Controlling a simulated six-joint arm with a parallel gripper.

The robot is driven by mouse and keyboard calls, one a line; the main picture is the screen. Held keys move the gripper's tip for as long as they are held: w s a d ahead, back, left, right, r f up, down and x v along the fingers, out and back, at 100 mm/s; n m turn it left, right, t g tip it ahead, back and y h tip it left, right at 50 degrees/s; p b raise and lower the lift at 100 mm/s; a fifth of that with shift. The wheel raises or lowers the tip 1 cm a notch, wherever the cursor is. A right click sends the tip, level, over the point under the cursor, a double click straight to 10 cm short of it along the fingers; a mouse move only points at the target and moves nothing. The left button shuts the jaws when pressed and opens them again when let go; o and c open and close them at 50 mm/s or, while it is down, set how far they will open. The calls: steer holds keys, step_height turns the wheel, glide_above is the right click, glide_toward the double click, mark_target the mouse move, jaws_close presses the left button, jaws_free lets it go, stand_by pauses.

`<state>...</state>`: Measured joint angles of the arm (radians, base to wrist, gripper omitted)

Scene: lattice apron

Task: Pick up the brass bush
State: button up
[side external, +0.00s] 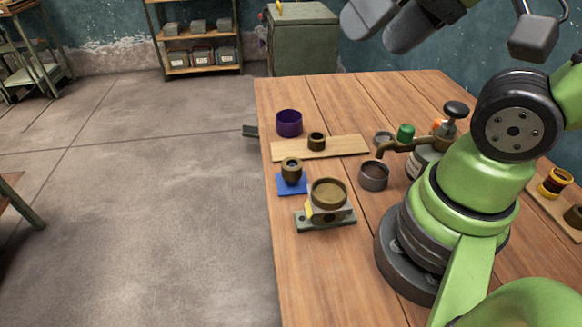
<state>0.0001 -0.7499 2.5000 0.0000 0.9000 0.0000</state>
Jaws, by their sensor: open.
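Several brass-coloured round pieces could be the brass bush, and I cannot tell which it is. A short dark brass ring (316,141) stands on a pale wooden board. A flanged brass piece with a hole (291,171) stands upright on a blue pad (292,189). A wide brass cup (328,195) sits on a grey and yellow fixture (325,218). My gripper (388,24) shows at the top edge, partly cut off. Its two grey fingers are apart with nothing seen between them, well clear of these pieces.
A purple ring (289,123) stands behind the board (345,147). A dark metal cup (374,176), a brass tap (405,146) and a green-capped item (406,132) stand near my arm. A yellow and black spool (555,182) is at right. The front table wood is clear.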

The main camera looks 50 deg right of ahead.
stand_by(0.3)
steer(key=n+g+h, duration=0.2)
steer(key=n+g, duration=0.1)
steer(key=g, duration=0.4)
glide_above(290, 165)
steer(key=f, duration=2.2)
steer(key=shift+s+a+f, duration=0.1)
steer(key=shift+a, duration=0.1)
steer(key=f, duration=0.5)
steer(key=shift+d+f, duration=0.25)
steer(key=shift+f, duration=0.1)
